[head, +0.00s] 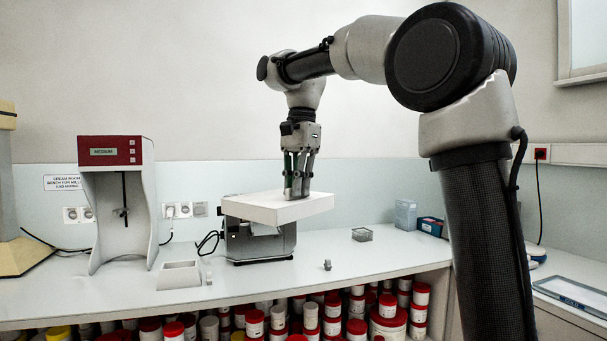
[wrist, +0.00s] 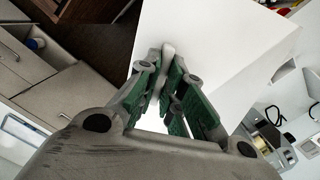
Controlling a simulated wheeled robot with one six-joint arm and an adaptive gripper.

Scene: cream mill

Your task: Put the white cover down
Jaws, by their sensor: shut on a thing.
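The white cover (head: 262,208) is a flat box-like lid, seen in the head view above the grey mill (head: 262,243) on the bench. It reaches out past the mill's right side, and I cannot tell whether it rests on the mill. My gripper (head: 298,193) points down from above and is shut on the cover toward its right part. In the wrist view the gripper's green-padded fingers (wrist: 168,75) close together at the cover (wrist: 215,40), whose broad white face fills the upper middle. What the fingertips grip is partly hidden.
A white block-shaped tray (head: 178,275) stands front left, a small grey part (head: 327,265) in front, and a wire basket (head: 362,234) to the right. A red-topped machine (head: 110,151) stands left. Jars (head: 388,325) fill the shelf below.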

